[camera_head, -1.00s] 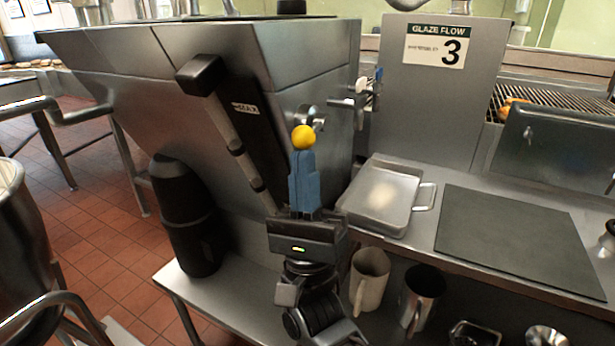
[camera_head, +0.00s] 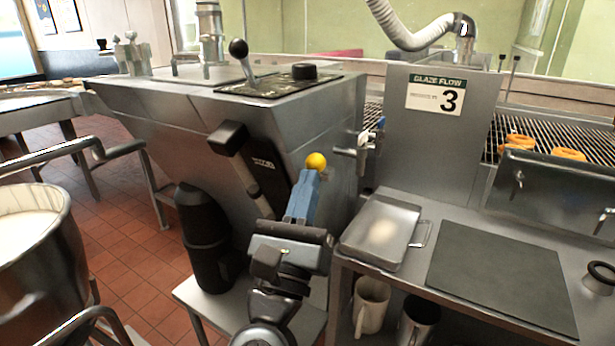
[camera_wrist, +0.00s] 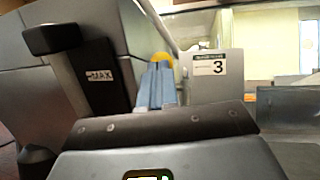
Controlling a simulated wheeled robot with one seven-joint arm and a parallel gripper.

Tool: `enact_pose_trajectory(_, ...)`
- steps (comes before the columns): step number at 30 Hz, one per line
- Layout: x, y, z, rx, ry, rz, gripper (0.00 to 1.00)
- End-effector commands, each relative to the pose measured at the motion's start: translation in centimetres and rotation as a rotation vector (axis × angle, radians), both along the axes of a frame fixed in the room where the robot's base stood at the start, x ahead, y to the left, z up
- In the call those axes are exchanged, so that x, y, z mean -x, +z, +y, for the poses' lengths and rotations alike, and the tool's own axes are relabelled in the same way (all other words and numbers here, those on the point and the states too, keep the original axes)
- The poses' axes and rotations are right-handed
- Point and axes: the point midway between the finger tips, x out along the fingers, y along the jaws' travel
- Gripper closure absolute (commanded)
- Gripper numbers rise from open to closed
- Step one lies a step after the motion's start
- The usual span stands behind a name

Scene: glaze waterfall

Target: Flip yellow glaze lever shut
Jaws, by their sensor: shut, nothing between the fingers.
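The yellow lever's round knob (camera_head: 316,161) shows just past my fingertips, in front of the steel hopper's right side. It also shows in the wrist view (camera_wrist: 164,58), partly hidden behind the fingers. The lever's shaft is hidden, so I cannot tell its angle. My gripper (camera_head: 309,175) has blue fingers pressed together with nothing between them. It points up and slightly right at the knob; I cannot tell whether it touches. In the wrist view the blue fingers (camera_wrist: 157,72) stand side by side.
A black-handled lever (camera_head: 228,138) beside a MAX plate is close left of my gripper. A valve (camera_head: 366,140) sits right of the knob, by the sign panel (camera_head: 436,93). A steel tray (camera_head: 380,232) and dark mat (camera_head: 500,272) lie on the right counter. Mugs (camera_head: 371,303) stand below.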

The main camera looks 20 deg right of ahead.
Motion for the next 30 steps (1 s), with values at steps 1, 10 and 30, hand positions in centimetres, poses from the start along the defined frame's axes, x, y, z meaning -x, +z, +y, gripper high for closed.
enact_pose_trajectory(1,0.0,1.6,0.0,-0.037,0.002,0.025,1.0)
enact_pose_trajectory(10,-0.6,3.7,-0.7,-0.267,0.0,0.194,1.0)
enact_pose_trajectory(30,-2.3,5.6,-3.1,-0.395,-0.002,0.288,1.0)
